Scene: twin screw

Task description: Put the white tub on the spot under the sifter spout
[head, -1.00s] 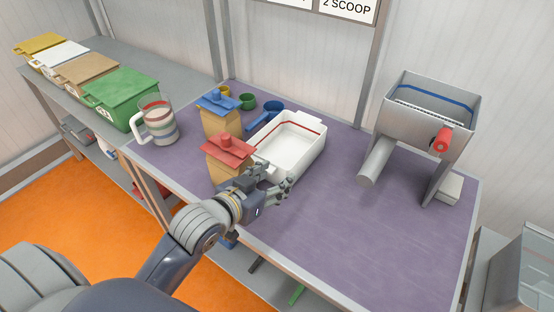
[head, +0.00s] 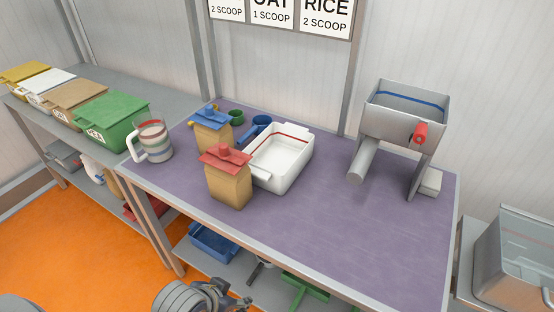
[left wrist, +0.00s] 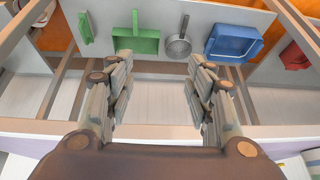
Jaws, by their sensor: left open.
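The white tub (head: 299,172) with a red line inside stands upright on the purple tabletop, left of the sifter and touched by no gripper. The sifter (head: 392,129) is a grey hopper on legs with a red knob. Its tube spout (head: 362,161) slants down to the left over bare purple surface (head: 340,215); no marked spot is discernible there. My left gripper shows in the left wrist view (left wrist: 160,75), open and empty, with its fingers apart. In the head view its arm is low at the bottom edge, in front of the table and away from the tub. My right gripper is out of view.
Two paper bags, red-topped (head: 229,182) and blue-topped (head: 211,136), stand close left of the tub. The table's front right is clear. A lower shelf holds a blue tray (left wrist: 233,44) and a green pan (left wrist: 136,40).

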